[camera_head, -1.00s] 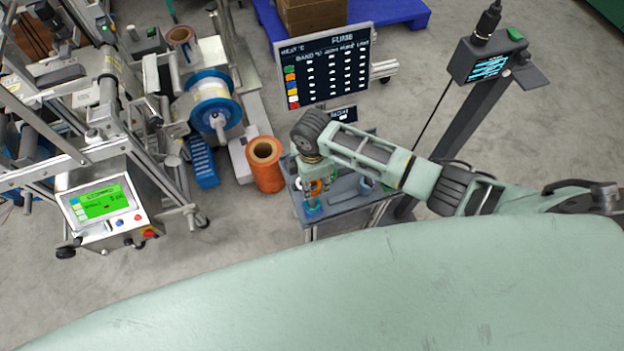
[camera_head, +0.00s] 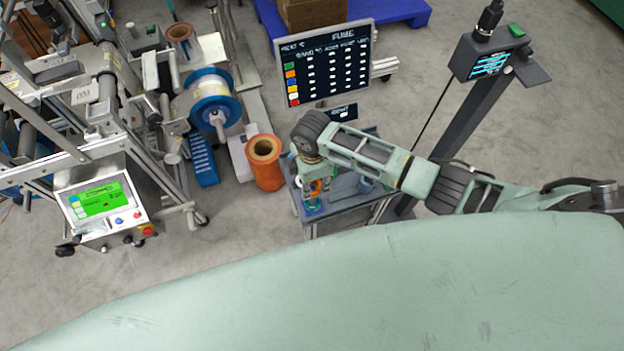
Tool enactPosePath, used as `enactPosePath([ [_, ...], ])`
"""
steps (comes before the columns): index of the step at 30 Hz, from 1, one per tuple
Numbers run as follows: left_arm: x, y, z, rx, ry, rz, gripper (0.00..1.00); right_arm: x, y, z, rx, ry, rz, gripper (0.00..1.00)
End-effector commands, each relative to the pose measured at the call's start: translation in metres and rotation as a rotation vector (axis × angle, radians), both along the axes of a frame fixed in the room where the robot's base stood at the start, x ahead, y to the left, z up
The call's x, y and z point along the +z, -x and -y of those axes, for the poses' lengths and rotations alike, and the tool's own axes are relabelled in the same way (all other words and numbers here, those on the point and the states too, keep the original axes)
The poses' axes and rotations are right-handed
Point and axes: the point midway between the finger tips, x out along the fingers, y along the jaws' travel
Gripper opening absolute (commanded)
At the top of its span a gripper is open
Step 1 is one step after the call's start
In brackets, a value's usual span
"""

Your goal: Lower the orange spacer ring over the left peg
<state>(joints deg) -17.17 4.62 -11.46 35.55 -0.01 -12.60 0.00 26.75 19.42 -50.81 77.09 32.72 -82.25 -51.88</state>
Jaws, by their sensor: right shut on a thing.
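My right gripper (camera_head: 315,192) points down over the left part of a small grey table, its arm coming in from the right. It is shut on the orange spacer ring (camera_head: 316,187), a small orange patch between the fingers. A blue-teal ring-like piece (camera_head: 312,208) lies just below the fingertips at the table's left front. The left peg cannot be made out; gripper and ring cover that spot. I cannot tell whether the ring is around a peg or above it. My left gripper is not in view.
The small grey table (camera_head: 345,208) also holds a blue-grey piece (camera_head: 366,185) to the right. A large orange roll (camera_head: 265,162) stands on the floor left of the table. A display board (camera_head: 325,65) stands behind. A dark post with a screen (camera_head: 487,65) rises at right.

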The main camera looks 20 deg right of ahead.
Motion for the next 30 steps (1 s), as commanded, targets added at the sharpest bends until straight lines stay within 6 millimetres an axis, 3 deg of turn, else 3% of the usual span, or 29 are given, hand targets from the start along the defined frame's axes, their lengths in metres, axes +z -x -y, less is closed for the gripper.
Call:
enactPosePath([
  [30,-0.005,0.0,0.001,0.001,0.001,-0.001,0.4,-0.012,0.0,0.0,0.001,0.0,0.0,0.07],
])
